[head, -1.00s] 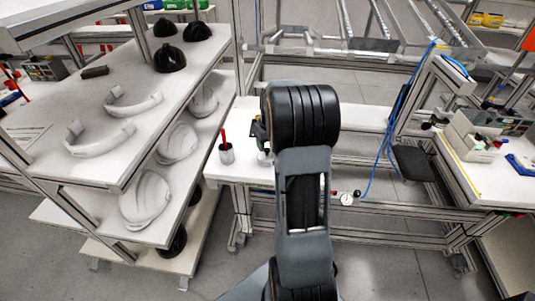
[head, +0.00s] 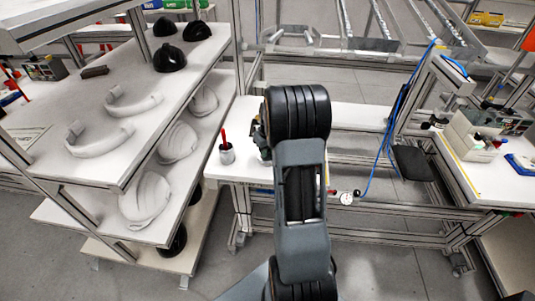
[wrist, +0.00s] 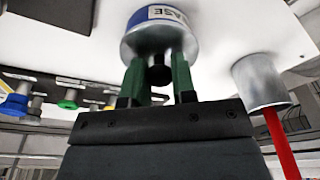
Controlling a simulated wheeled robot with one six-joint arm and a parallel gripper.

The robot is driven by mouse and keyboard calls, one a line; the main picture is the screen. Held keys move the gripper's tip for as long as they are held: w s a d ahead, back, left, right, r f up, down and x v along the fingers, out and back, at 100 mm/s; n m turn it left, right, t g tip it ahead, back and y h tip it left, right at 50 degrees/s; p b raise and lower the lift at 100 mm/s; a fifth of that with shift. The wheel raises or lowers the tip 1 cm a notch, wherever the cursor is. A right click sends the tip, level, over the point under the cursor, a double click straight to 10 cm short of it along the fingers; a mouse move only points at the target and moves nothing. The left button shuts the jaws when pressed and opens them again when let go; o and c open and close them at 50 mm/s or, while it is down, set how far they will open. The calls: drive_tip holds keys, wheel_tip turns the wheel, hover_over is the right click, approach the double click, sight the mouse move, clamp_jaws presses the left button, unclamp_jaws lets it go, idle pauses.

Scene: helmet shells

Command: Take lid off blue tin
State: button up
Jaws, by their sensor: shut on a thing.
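The blue tin (wrist: 158,14) is at the top middle of the wrist view, with a blue and white label, against the white bench top. Its silver lid (wrist: 148,42) faces my gripper, with a black knob (wrist: 159,74) at its centre. My gripper (wrist: 160,78) has its green fingers on either side of the knob, shut on it. I see no clear gap between lid and tin. In the head view my arm hides the tin and the fingertips.
A metal cup (wrist: 259,82) holding a red-handled item stands close beside the tin; it also shows in the head view (head: 227,155). A shelf rack (head: 100,110) with helmet shells is at left. Another bench (head: 490,175) with equipment is at right.

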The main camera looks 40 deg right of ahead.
drive_tip(key=shift+c, duration=1.4)
